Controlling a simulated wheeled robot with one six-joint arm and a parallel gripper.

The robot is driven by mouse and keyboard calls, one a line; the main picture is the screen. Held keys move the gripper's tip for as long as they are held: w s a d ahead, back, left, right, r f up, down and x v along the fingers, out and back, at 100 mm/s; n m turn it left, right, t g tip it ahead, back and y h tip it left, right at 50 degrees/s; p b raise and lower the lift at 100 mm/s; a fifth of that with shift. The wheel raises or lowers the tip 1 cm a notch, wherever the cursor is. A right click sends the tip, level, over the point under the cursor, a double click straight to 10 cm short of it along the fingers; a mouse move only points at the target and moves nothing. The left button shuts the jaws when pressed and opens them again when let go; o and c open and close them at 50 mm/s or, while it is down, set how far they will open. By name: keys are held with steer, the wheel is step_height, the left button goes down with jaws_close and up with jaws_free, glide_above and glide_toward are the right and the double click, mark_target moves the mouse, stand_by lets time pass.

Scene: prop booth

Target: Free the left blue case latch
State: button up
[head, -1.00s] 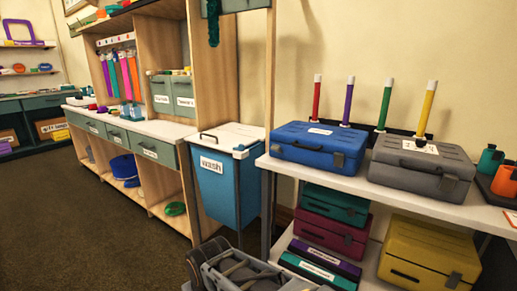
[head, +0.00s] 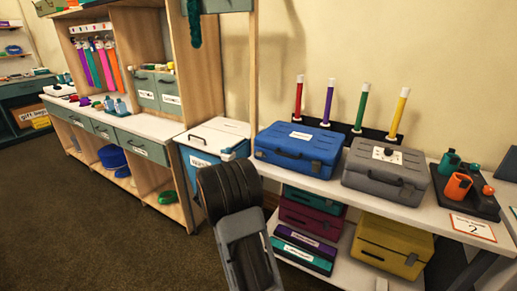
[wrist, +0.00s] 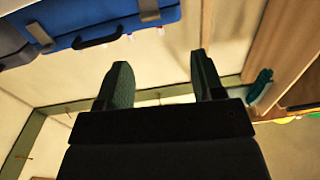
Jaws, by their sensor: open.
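The blue case (head: 298,148) lies closed on the white shelf top in the head view, its handle and latches facing front. In the wrist view the blue case (wrist: 112,22) shows at the upper left, upside down. A grey latch (wrist: 149,10) shows near its right end there, which is the case's left end in the head view. Whether the latch is fastened is too small to tell. My gripper (wrist: 160,82) is open and empty in the wrist view, its fingers apart from the case. The fingers cannot be made out in the head view.
A grey case (head: 386,168) stands right of the blue one, with cups on a dark tray (head: 480,205) beyond. Colored sticks (head: 361,108) stand behind. A blue bin (head: 200,165) is to the left. More cases, including a yellow one (head: 392,246), fill the lower shelf.

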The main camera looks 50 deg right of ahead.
mark_target(258, 155)
steer(key=shift+m+g, duration=0.3)
steer(key=shift+g, duration=0.1)
steer(key=x, duration=0.9)
steer(key=s+x, duration=0.1)
steer(key=x, duration=0.4)
steer(key=shift+d+r, duration=0.3)
steer(key=shift+d, duration=0.05)
steer(key=shift+c, duration=0.3)
